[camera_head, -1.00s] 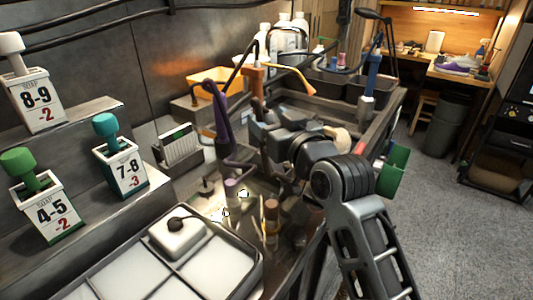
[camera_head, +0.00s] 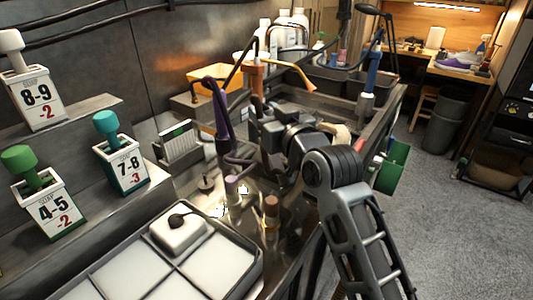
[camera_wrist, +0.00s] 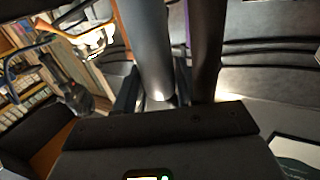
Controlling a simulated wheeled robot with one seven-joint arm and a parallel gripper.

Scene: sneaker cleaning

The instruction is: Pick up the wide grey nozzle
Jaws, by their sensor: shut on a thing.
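In the wrist view a wide smooth grey tube (camera_wrist: 148,45), which looks like the grey nozzle, comes down between the jaws of my gripper (camera_wrist: 158,97). The gripper is shut on it. A darker tube (camera_wrist: 208,45) stands close at its right, with a thin purple strip beside it. In the head view my gripper (camera_head: 262,132) is over the workbench, just right of a purple hooked hose (camera_head: 220,112). My wrist hides most of the jaws there, and I cannot make out the grey nozzle in that view.
A tray with white compartments (camera_head: 256,271) lies in front. Numbered boxes (camera_head: 128,174) stand on steps at left. Short upright pieces (camera_head: 271,212) stand near the bench front. An orange bin (camera_head: 207,77), orange-handled tool (camera_head: 298,74) and blue-handled tool (camera_head: 374,66) are behind.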

